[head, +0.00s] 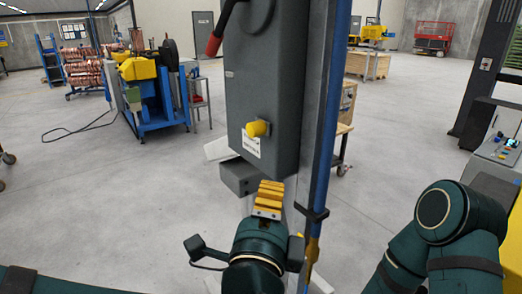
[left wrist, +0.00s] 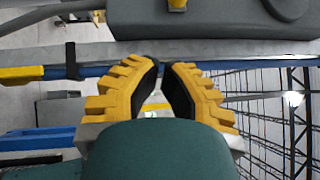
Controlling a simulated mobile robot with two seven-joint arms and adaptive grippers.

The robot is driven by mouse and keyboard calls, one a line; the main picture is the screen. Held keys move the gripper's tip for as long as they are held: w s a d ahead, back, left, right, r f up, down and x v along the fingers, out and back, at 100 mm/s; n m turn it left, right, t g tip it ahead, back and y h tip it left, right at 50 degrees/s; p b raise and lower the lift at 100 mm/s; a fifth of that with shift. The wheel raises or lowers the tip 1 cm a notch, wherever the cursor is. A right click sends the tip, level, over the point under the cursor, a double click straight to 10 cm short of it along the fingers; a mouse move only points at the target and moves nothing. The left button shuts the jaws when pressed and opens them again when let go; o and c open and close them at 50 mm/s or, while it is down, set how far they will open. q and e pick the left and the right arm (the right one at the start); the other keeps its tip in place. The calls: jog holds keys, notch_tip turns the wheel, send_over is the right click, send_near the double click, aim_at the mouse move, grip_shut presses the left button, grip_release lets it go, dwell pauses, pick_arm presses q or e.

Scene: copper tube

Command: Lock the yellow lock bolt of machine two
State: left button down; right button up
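The yellow lock bolt (head: 257,128) sticks out of the front of a tall grey machine cabinet (head: 262,85), above a small white label. My left gripper (head: 269,186) is below the bolt and apart from it, pointing up toward the cabinet's lower part. In the left wrist view its two curved yellow fingers (left wrist: 159,64) come together at the tips, with a gap lower down and nothing held between them. The bolt seems to show at the top edge of that view (left wrist: 177,4). My right arm is at the right of the head view, but its gripper is out of view.
A red-handled lever (head: 214,42) is on the cabinet's upper left side. A blue upright post (head: 330,100) stands right beside the cabinet. A grey box (head: 241,177) is low behind my left gripper. A control panel (head: 500,148) is at the right. Open floor lies left.

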pick_arm(q)
jog(key=shift+s+a+r, duration=0.1)
jog(key=shift+s+r, duration=0.2)
jog(key=shift+r, duration=0.1)
jog(key=shift+w, duration=0.1)
jog(key=p, duration=0.3)
send_near(267, 136)
jog(key=w+d, duration=0.1)
jog(key=w, duration=0.1)
jog(key=w+d, duration=0.2)
jog(key=shift+d, duration=0.15)
jog(key=shift+w+a+r+b, duration=0.3)
jog(key=shift+w+a+r, duration=0.05)
jog(key=shift+w+a, duration=0.4)
jog(key=shift+w+a+r, duration=0.15)
jog(key=shift+w+a, duration=0.2)
jog(key=shift+w, duration=0.25)
